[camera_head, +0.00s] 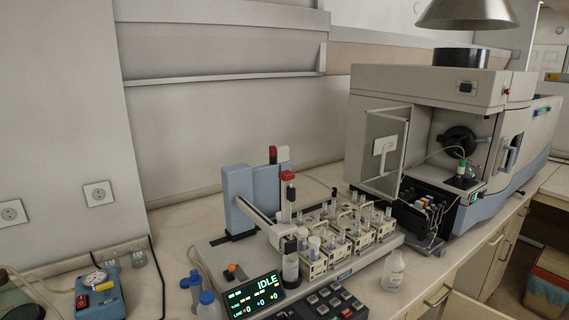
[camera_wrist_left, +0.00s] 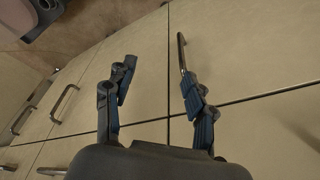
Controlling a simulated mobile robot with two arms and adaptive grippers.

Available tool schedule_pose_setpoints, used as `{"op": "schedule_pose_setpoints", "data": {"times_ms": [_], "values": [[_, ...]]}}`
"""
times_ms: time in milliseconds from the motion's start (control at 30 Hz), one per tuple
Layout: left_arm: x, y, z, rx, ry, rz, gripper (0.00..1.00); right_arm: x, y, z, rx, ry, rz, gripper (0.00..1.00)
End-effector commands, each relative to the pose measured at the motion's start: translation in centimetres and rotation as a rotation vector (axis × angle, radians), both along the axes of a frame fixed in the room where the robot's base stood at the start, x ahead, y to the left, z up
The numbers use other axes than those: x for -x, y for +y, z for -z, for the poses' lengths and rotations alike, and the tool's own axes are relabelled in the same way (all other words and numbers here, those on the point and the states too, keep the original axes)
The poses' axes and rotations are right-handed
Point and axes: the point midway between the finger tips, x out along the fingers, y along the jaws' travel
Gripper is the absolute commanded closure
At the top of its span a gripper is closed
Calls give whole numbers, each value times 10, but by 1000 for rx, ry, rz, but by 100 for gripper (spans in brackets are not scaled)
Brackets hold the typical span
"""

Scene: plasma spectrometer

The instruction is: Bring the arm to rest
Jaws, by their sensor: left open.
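My left gripper (camera_wrist_left: 156,78) shows only in the left wrist view. Its two dark fingers with blue pads are spread apart, and nothing is between them except the view of pale cabinet fronts (camera_wrist_left: 250,50) behind. A vertical bar handle (camera_wrist_left: 181,52) appears right by the tip of the right-hand finger; I cannot tell whether they touch. Neither of my arms shows in the head view, and my right gripper is in no view.
In the head view, an autosampler with racked vials (camera_head: 345,240) and a display reading IDLE (camera_head: 254,296) stands on the bench. The large spectrometer (camera_head: 425,88) is behind it at right. Small bottles (camera_head: 394,271) stand near the front. More cabinet handles (camera_wrist_left: 64,103) show in the wrist view.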

Motion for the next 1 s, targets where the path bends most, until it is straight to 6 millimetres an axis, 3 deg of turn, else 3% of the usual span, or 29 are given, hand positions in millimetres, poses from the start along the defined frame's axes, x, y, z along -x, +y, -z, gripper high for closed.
{"op": "schedule_pose_setpoints", "data": {"times_ms": [33,200,300,433,533,700,900,933,1000], "values": [[10,1,43,-3,24,3,45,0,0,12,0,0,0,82],[50,7,146,-8,64,11,45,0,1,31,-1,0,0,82],[83,12,198,-11,87,17,45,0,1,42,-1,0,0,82],[128,20,249,-15,113,22,45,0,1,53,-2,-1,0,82],[158,26,273,-18,128,27,45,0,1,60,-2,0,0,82],[185,32,290,-20,136,31,45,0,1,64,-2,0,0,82],[190,33,291,-20,138,32,45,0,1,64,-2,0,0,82],[190,33,291,-20,138,32,48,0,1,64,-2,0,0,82],[190,33,291,-20,139,32,62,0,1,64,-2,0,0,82]]}}
